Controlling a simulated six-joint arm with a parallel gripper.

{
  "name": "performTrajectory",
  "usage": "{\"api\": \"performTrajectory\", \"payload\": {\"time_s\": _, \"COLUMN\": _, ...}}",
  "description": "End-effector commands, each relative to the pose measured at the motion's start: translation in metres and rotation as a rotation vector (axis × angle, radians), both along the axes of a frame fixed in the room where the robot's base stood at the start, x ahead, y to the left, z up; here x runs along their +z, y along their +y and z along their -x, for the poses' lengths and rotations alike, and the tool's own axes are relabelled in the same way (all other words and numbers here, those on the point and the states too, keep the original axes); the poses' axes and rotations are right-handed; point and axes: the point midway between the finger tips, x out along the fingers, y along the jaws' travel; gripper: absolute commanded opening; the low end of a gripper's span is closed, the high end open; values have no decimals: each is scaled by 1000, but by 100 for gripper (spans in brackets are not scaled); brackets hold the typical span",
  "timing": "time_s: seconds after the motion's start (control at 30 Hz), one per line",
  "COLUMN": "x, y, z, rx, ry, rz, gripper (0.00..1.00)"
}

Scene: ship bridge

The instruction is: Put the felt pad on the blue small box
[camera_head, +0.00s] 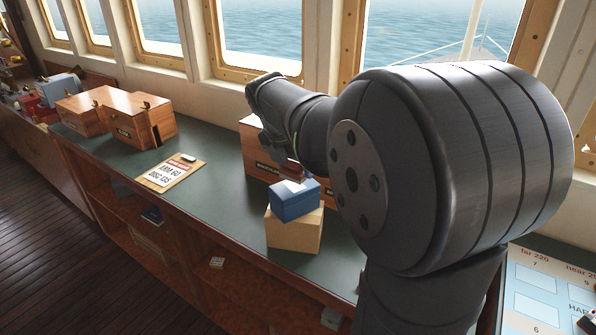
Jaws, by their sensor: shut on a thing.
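The blue small box (295,205) sits on top of a tan box (294,236) on the green counter. My gripper (291,173) points down just above the blue box, and my arm partly hides it. A small pale, flat piece (296,186), which looks like the felt pad, is under the fingertips at the top of the blue box. My gripper appears shut on it. I cannot tell whether the pad touches the box top.
Wooden boxes (140,118) stand at the back left of the counter. A clipboard (171,172) lies left of the stacked boxes. Another wooden box (252,150) is close behind my gripper. A labelled board (535,285) is at the right. The counter between is clear.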

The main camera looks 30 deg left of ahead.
Motion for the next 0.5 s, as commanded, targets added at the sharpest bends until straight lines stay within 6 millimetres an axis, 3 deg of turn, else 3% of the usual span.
{"api": "performTrajectory", "payload": {"time_s": 0.13, "x": -22, "y": 0, "z": 0, "rx": -1, "ry": 1, "rz": 2, "gripper": 33}}
{"api": "performTrajectory", "payload": {"time_s": 0.5, "x": -26, "y": 0, "z": 0, "rx": 0, "ry": 0, "rz": 0, "gripper": 33}}
